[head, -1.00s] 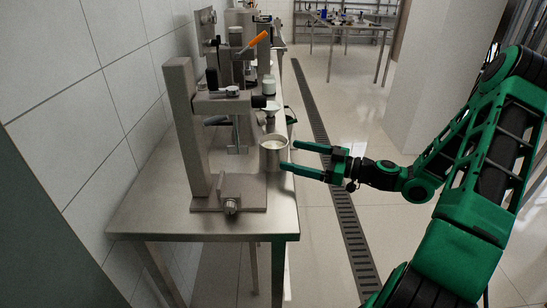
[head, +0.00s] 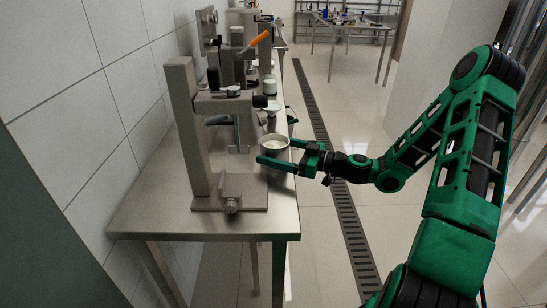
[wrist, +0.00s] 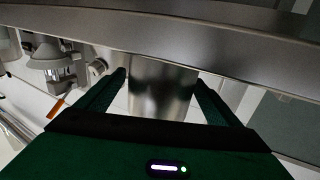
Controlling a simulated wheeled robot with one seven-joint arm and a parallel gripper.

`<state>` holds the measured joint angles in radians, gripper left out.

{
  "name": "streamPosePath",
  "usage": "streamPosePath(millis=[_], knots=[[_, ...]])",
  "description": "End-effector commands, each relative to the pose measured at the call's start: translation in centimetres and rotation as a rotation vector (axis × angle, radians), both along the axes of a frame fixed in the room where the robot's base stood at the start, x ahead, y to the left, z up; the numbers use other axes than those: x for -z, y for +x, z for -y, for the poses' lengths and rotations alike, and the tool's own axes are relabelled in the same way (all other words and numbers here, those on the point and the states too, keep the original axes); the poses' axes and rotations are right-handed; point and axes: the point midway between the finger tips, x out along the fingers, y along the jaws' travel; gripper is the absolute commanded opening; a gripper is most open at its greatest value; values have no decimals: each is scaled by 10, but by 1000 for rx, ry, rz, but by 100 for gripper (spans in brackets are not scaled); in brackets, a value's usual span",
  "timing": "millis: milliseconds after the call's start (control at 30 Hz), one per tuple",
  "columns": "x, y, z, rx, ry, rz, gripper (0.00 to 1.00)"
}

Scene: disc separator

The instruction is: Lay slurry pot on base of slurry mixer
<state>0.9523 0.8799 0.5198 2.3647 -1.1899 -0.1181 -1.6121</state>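The slurry pot (head: 275,141) is an open metal cup with pale contents, upright at the right edge of the steel table, beside the mixer. The slurry mixer (head: 180,120) is a grey stand with a thick post, a horizontal arm and a flat base (head: 255,193) on the table. My gripper (head: 274,152) reaches in from the right, its green fingers open on either side of the pot. In the wrist view the pot (wrist: 162,88) is between the fingers, with no clear grip on it. The near finger hides its lower part in the head view.
The steel table (head: 150,215) has clear room at its front left. Further back stand a white-lidded jar (head: 270,85) and another device with an orange handle (head: 258,39). A tiled wall is on the left. Open floor with a drain grate (head: 345,215) is on the right.

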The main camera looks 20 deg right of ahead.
Motion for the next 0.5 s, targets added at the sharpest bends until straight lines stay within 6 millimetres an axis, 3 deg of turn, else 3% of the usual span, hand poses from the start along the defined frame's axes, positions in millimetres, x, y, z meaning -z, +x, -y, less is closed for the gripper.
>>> streamPosePath(millis=[33, 267, 500], knots=[[0, 0, 0, 0, 0, 0, 77], [-1, 0, 0, 0, 2, 1, 23], [-2, 0, 0, -1, 0, 1, 23]])
